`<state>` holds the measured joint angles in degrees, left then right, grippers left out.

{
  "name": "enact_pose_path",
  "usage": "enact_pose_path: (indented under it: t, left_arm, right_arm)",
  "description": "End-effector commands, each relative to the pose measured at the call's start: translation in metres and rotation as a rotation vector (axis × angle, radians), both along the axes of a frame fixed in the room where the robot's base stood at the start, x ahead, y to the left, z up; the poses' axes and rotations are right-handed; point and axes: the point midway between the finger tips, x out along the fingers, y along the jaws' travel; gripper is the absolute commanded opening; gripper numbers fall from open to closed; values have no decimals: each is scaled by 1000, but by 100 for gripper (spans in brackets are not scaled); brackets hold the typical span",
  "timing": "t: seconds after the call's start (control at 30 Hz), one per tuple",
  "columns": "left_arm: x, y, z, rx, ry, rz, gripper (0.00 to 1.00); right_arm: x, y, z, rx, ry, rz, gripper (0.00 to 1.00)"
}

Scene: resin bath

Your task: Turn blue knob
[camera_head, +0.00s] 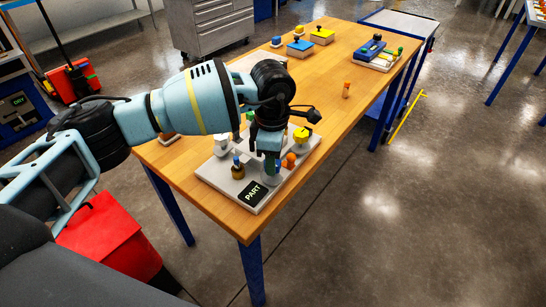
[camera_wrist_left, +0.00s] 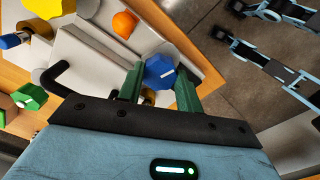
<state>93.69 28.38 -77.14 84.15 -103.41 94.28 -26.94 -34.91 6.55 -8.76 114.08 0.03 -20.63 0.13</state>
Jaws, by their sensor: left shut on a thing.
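The blue knob (camera_wrist_left: 159,72) is a many-sided blue cap with a pale line on its top. In the left wrist view it sits between the two green fingers of my left gripper (camera_wrist_left: 158,84), which are shut on it from both sides. In the head view my left gripper (camera_head: 271,166) points down at the front right part of a pale board (camera_head: 215,180). There the knob is mostly hidden by the fingers. My right gripper does not show in the head view.
Close by on the board are an orange knob (camera_head: 289,160), a yellow knob (camera_head: 301,135) and a black PART label (camera_head: 252,194). A green knob (camera_wrist_left: 31,97) shows in the wrist view. A small orange figure (camera_head: 346,89) stands farther along the wooden table (camera_head: 330,115).

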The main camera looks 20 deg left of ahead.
Motion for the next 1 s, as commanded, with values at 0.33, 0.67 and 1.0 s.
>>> enact_pose_path:
  t: [0.33,0.67,1.0]
  left_arm:
    - [-1,1,-2,2,3,-157,12]
    - [-1,0,-2,3,3,-190,12]
    - [-1,0,-2,2,3,-189,46]
  right_arm:
    - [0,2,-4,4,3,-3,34]
    - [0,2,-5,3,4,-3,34]
    - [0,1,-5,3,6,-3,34]
